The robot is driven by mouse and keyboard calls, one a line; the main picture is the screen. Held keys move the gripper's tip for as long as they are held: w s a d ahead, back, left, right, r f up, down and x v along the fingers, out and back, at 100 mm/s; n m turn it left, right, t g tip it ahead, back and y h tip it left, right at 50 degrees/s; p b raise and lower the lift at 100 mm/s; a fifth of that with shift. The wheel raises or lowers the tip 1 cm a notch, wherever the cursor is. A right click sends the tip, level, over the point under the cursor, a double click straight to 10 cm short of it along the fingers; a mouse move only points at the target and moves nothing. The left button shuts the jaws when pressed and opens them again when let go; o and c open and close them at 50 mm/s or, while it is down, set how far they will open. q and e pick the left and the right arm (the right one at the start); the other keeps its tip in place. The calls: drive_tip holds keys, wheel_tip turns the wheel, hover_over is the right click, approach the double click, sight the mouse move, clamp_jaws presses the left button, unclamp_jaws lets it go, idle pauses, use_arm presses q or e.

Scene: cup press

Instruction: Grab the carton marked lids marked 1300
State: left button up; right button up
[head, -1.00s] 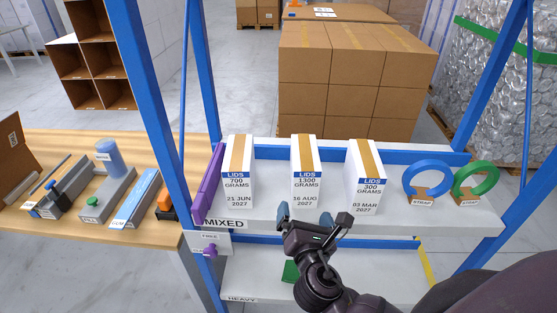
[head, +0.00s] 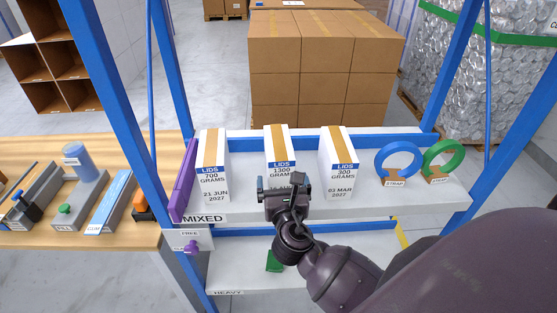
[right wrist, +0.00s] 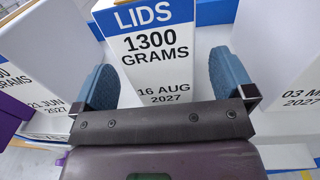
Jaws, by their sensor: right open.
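The carton marked LIDS 1300 GRAMS (head: 281,147) stands upright in the middle of the shelf marked MIXED, white with a tan strip on top and a blue LIDS band. In the right wrist view the 1300 carton (right wrist: 160,50) fills the middle, dated 16 AUG 2027. My right gripper (head: 283,183) is in front of its lower face and hides part of it in the head view. Its blue finger pads (right wrist: 162,85) are open, one on each side of the carton's front. I cannot tell if they touch it. My left gripper is not in view.
A 700 gram carton (head: 213,165) stands to the left and a 300 gram carton (head: 339,165) to the right, each with a gap. Blue (head: 399,160) and green (head: 443,158) strap rolls sit farther right. A purple piece (head: 183,182) is at the shelf's left end.

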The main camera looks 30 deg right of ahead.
drive_tip(key=shift+x, duration=2.25)
drive_tip(key=shift+f, duration=0.1)
drive_tip(key=c, duration=1.8)
clamp_jaws()
drive_tip(key=shift+r, duration=0.2)
